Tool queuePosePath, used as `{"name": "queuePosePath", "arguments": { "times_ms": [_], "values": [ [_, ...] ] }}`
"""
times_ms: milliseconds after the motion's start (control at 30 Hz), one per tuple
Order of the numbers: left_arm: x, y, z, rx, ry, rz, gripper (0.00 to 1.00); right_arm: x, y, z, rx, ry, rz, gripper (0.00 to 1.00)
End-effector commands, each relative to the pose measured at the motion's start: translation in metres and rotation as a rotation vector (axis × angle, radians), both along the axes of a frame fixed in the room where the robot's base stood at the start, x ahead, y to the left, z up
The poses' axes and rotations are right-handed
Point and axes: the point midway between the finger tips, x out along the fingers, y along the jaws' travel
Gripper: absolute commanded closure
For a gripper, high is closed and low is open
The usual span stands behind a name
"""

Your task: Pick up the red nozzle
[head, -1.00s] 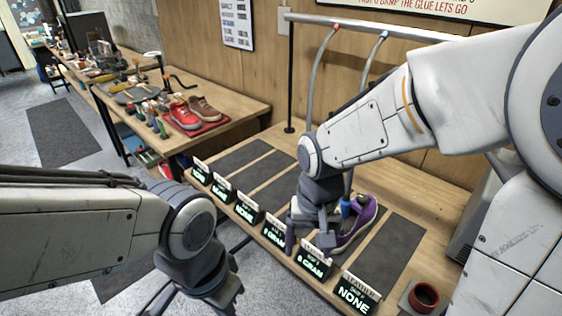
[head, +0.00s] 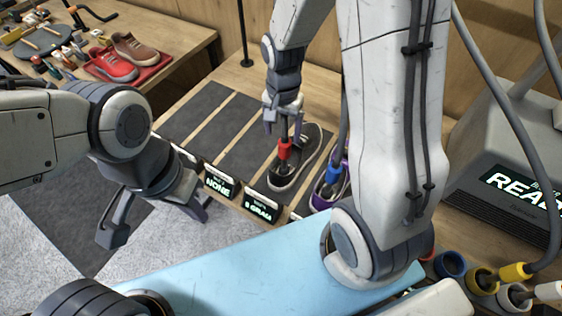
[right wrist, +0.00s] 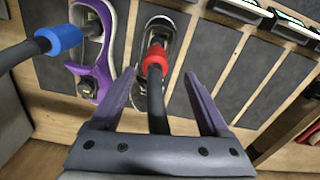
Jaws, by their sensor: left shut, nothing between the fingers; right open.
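The red nozzle (head: 285,149) stands upright in the opening of a dark sneaker (head: 308,147), with a dark hose rising from it. In the right wrist view the red nozzle (right wrist: 155,58) lies ahead, between the lines of the two fingers, and its hose runs back between them. My right gripper (head: 284,122) is open around the hose, just above the red nozzle; I see no grip on it. Its spread fingers also show in the right wrist view (right wrist: 158,90). My left gripper (head: 197,207) is shut and empty, off the bench's front edge.
A blue nozzle (head: 333,173) stands in a purple sneaker (head: 325,192), close beside the dark one. Display signs (head: 219,182) line the bench's front edge. A grey machine (head: 500,170) and several colored nozzle holders (head: 450,264) are at the right. Dark mats left of the dark sneaker are clear.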

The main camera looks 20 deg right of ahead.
Motion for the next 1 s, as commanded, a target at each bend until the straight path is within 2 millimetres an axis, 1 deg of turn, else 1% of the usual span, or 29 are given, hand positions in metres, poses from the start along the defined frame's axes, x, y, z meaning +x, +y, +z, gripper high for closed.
{"name": "queuePosePath", "arguments": {
  "times_ms": [167,333,400,500,767,800,867,900,967,1000],
  "values": [
    [0.0,0.0,0.005,0.0,0.0,0.0,1.0,-0.002,-0.002,-0.012,0.0,0.003,-0.003,0.2],
    [0.0,0.0,0.015,0.0,0.0,0.001,1.0,-0.008,-0.003,-0.034,0.0,0.006,-0.003,0.2],
    [0.0,0.0,0.015,0.0,0.0,0.001,1.0,-0.007,-0.003,-0.045,0.0,0.004,-0.003,0.2],
    [0.0,0.0,0.016,0.0,0.0,0.001,1.0,-0.006,-0.003,-0.053,0.0,0.001,-0.002,0.2],
    [0.0,0.0,0.016,0.0,0.0,0.001,1.0,-0.005,-0.001,-0.057,0.0,-0.001,0.001,0.2],
    [0.0,0.0,0.016,0.0,0.0,0.001,1.0,-0.005,-0.001,-0.057,0.0,-0.001,0.001,0.24],
    [0.0,0.0,0.016,0.0,0.0,0.001,1.0,-0.005,0.0,-0.057,0.0,-0.001,0.002,0.47],
    [0.0,0.0,0.016,0.0,0.0,0.001,1.0,-0.005,0.0,-0.057,0.0,-0.001,0.002,0.63],
    [0.0,0.0,0.016,0.0,0.0,0.001,1.0,-0.005,0.0,-0.057,0.0,-0.001,0.002,0.86],
    [0.0,0.0,0.016,0.0,0.0,0.001,1.0,-0.005,0.0,-0.057,0.0,-0.001,0.002,1.0]
  ]
}}
